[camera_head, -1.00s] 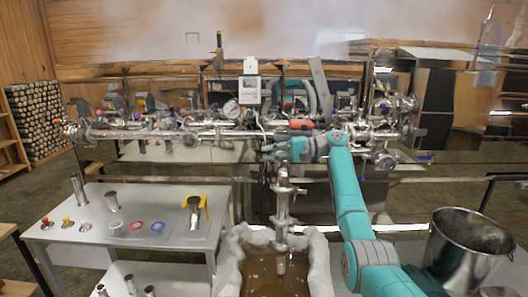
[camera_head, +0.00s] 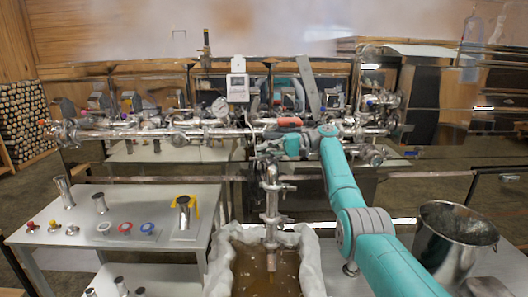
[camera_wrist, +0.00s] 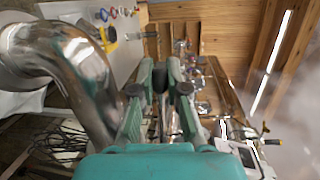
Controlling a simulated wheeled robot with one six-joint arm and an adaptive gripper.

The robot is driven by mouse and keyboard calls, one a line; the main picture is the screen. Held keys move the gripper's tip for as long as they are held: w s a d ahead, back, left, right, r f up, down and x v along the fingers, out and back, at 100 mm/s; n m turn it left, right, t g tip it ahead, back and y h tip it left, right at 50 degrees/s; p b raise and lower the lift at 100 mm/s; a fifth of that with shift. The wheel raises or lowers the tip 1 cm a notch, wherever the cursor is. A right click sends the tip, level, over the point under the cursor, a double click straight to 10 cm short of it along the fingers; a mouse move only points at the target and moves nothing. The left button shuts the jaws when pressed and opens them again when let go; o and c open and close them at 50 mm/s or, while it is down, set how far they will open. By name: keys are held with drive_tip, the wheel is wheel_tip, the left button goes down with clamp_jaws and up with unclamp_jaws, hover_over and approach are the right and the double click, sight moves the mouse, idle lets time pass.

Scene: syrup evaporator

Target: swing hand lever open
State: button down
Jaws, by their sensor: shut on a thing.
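My gripper (camera_head: 268,150) is at the steel pipework, just above the vertical outlet pipe (camera_head: 271,195), reaching in from the right. In the wrist view its two green fingers (camera_wrist: 164,84) are close together with dark pads facing each other. They are shut on the hand lever, a thin part mostly hidden between the pads. The lever's angle cannot be read from either view. An orange-red handle (camera_head: 289,121) lies on the pipework just above my wrist. A large curved steel pipe (camera_wrist: 70,75) fills the left of the wrist view.
A white-lined bin (camera_head: 312,262) with amber liquid stands under the outlet. A grey table (camera_head: 150,200) with fittings is at left. A steel bucket (camera_head: 428,250) stands at right, near my arm. A round gauge (camera_head: 221,107) and a white display box (camera_head: 238,88) sit above the pipes.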

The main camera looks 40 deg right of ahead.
drive_tip(key=c, duration=1.2)
unclamp_jaws()
drive_tip(key=shift+o, duration=0.2)
drive_tip(key=shift+f, duration=0.1)
drive_tip(key=shift+w, duration=0.1)
